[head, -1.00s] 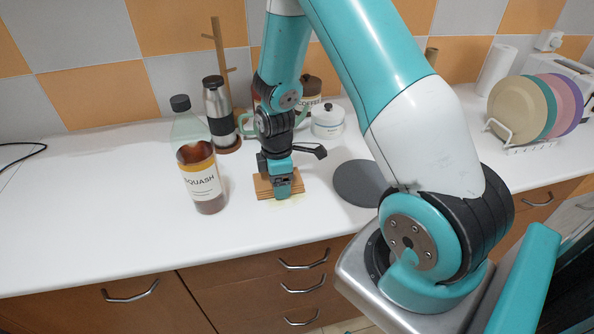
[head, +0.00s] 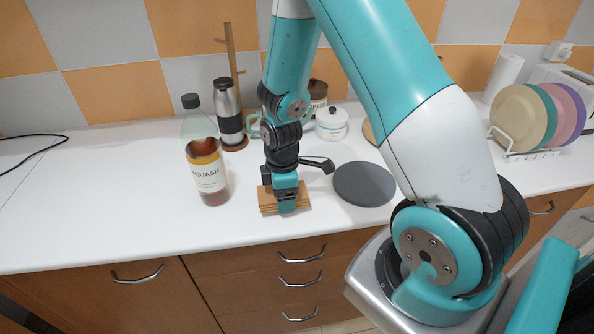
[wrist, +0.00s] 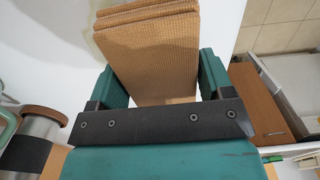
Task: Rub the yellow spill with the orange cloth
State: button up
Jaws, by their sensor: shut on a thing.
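The orange cloth (head: 268,202) is a folded, ribbed, tan-orange pad low at the white counter, near its front edge. My gripper (head: 286,206) points down and is shut on it. In the wrist view the cloth (wrist: 155,45) sits between the two teal fingers of my gripper (wrist: 160,82) and sticks out beyond them. The cloth looks to be on or very close to the counter; exact contact cannot be told.
A squash bottle (head: 207,172) stands left of my gripper, with a steel flask (head: 228,112) behind it. A dark grey round mat (head: 364,184) lies to the right. A white lidded pot (head: 331,124) stands behind. Counter is clear at left (head: 90,210).

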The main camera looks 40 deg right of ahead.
jog(key=shift+r+p, duration=2.4)
jog(key=shift+r, duration=0.7)
jog(key=shift+f+b, duration=0.15)
jog(key=shift+b, duration=0.15)
